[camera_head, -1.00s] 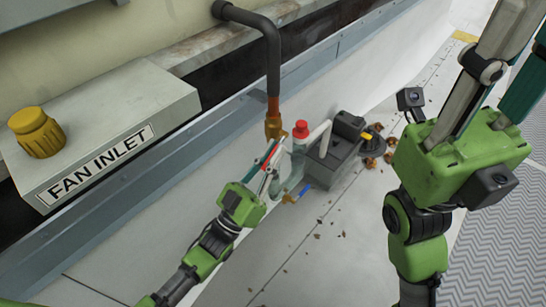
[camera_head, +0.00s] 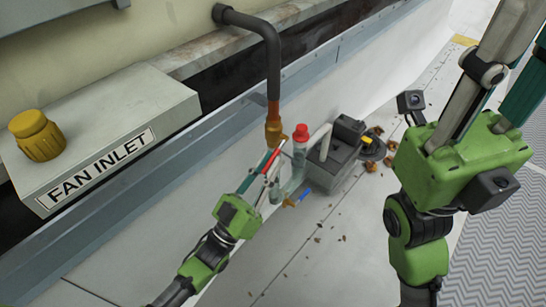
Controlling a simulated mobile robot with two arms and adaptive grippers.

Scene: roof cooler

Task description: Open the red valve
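A thin red handle (camera_head: 271,160), which looks like the red valve's lever, sits beside the lower end of the copper-coloured pipe fitting (camera_head: 273,129). My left gripper (camera_head: 265,170) is right at this handle, its fingers pointing up and right towards it. The fingers partly hide the handle. I cannot tell whether they touch it or are closed on it. A red cap (camera_head: 301,131) tops a clear upright container just right of the handle. A blue handle (camera_head: 304,195) lies below. My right gripper (camera_head: 513,45) is at the upper right, its fingers spread and empty, far from the valve.
A grey pump-like box (camera_head: 338,155) stands right of the valve, with brown leaves (camera_head: 372,165) around it. A FAN INLET box (camera_head: 105,130) with a yellow cap (camera_head: 38,134) is at left. A metal ledge runs behind. The pale floor in front is mostly clear.

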